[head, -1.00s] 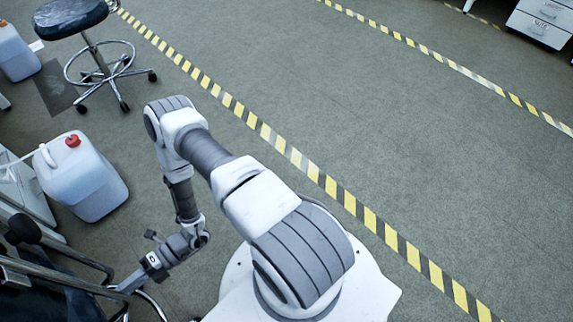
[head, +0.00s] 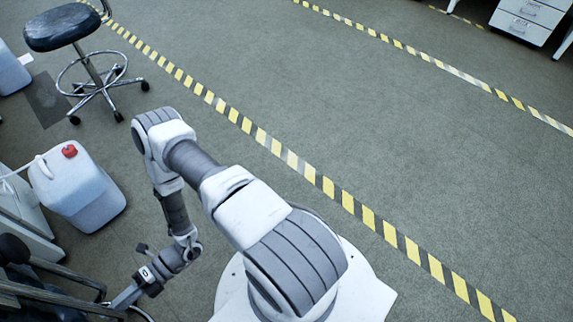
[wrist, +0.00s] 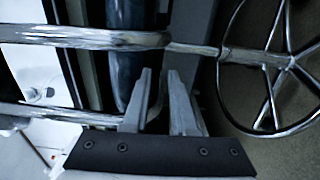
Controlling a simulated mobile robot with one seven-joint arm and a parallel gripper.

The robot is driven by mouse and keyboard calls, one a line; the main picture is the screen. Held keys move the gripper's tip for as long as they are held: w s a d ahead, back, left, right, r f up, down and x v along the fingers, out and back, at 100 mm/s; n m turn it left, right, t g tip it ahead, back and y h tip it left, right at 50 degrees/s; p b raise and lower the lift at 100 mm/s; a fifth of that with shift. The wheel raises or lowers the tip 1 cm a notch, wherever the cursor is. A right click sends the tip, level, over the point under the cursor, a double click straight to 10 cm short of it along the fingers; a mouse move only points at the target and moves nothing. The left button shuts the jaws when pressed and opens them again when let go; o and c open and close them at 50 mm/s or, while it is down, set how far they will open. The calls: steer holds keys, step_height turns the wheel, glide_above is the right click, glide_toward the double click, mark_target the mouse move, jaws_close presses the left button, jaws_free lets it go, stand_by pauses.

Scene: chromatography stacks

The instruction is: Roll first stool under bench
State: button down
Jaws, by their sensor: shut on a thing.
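A dark-seated stool with chrome tubing (head: 75,283) is at the lower left of the head view, cut off by the frame edge. My gripper (head: 122,300) is low beside it, partly hard to make out. In the wrist view my gripper (wrist: 160,74) has its fingers close together, shut at the stool's tubing; the exact grip point is mostly hidden between the fingers. Chrome bars (wrist: 90,38) run left of the fingers, and a chrome ring with spokes (wrist: 228,85) is at the right. A second stool (head: 66,28) stands upright at the upper left, apart from my gripper.
A white jug with a red cap (head: 78,190) stands on the floor just beyond my gripper. Another jug (head: 12,72) is at the left edge. Yellow-black tape (head: 262,138) crosses the floor. White drawers (head: 524,18) are at the top right. The floor on the right is clear.

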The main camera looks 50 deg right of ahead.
steer(key=shift+a+f, duration=0.3)
steer(key=shift+f, duration=0.25)
steer(key=shift+r, duration=0.25)
steer(key=c, duration=0.8)
jaws_free()
steer(key=shift+o, duration=0.8)
steer(key=shift+r, duration=0.1)
steer(key=shift+r, duration=0.1)
